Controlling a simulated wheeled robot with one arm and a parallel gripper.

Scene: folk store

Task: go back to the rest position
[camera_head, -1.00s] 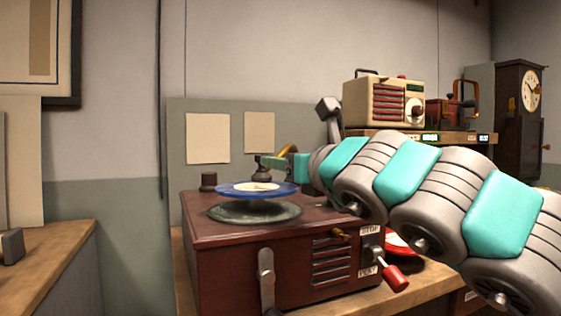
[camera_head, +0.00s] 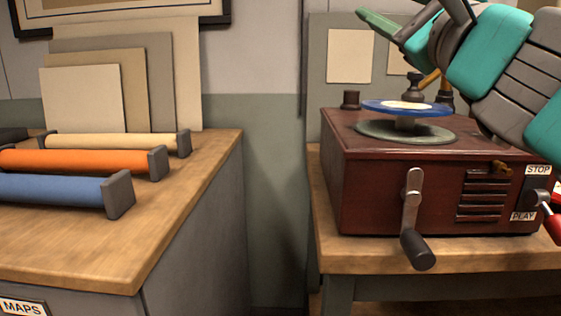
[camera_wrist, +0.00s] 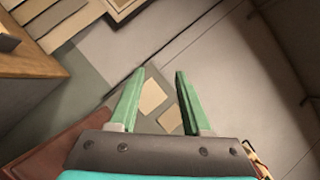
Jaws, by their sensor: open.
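My gripper (camera_head: 395,20) is raised at the upper right of the head view, above and clear of the record player (camera_head: 400,190). In the wrist view my gripper (camera_wrist: 155,82) has its two green fingers apart, with nothing between them. The fingers point toward the wall. A blue record (camera_head: 408,107) with a pale label lies flat on the spindle, above the dark green platter (camera_head: 375,132). No gripper touches it.
The crank (camera_head: 413,200) hangs on the player's front, and a red-handled lever (camera_head: 553,226) is at its right. On the left counter (camera_head: 190,195) lie blue, orange and cream rolls. A gap separates counter and player table (camera_head: 450,258).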

